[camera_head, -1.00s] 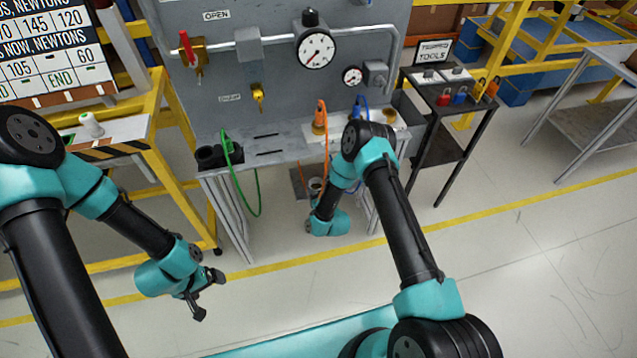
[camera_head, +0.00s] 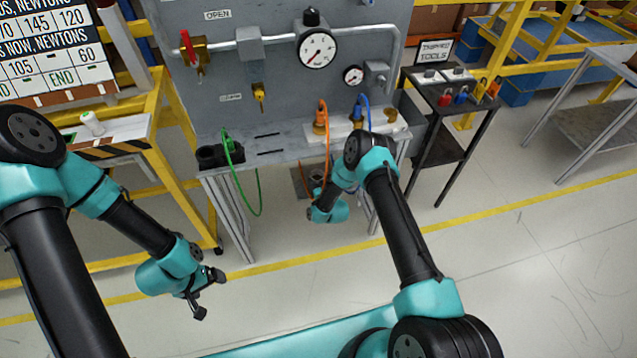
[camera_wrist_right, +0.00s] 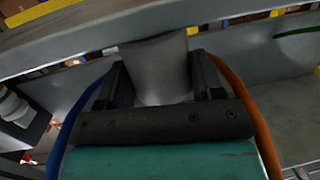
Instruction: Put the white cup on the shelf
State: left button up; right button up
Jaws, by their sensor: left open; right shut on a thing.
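The white cup (camera_wrist_right: 158,68) looks grey in shadow in the right wrist view, between the two dark fingers of my right gripper (camera_wrist_right: 162,82), which is shut on it. In the head view my right gripper is under the front of the bench, mostly hidden by my own wrist, and the cup cannot be made out clearly. A small grey panel (camera_head: 299,180), perhaps the shelf, shows low beneath the bench beside it. My left gripper (camera_head: 208,292) is open and empty above the floor at the left, far from the cup.
The bench (camera_head: 268,152) carries a gauge panel. An orange cable (camera_head: 326,145) hangs close to my right gripper, and a green cable (camera_head: 259,195) hangs further left. A dark tool stand (camera_head: 450,130) is at right. A yellow-framed cart (camera_head: 160,160) is at left.

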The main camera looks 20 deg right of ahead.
jog(key=shift+f, duration=0.45)
jog(key=shift+f, duration=0.15)
jog(key=o, duration=1)
jog(key=s, duration=0.4)
jog(key=s+d+r, duration=0.1)
jog(key=s, duration=0.3)
jog(key=s+r, duration=0.1)
jog(key=s, duration=0.2)
jog(key=shift+s+d, duration=0.15)
jog(key=shift+s, duration=0.25)
jog(key=s+r+m+g, duration=0.1)
jog(key=s+r+g, duration=0.3)
jog(key=s, duration=0.4)
jog(key=s+r+g+y, duration=0.1)
jog(key=s+r+g, duration=0.3)
jog(key=s, duration=0.5)
jog(key=s+r+m+g+y, duration=0.1)
jog(key=s+r+g, duration=0.3)
jog(key=s+g, duration=0.3)
jog(key=shift+s+d+m, duration=0.2)
jog(key=shift+s+m, duration=0.1)
jog(key=shift+s, duration=0.35)
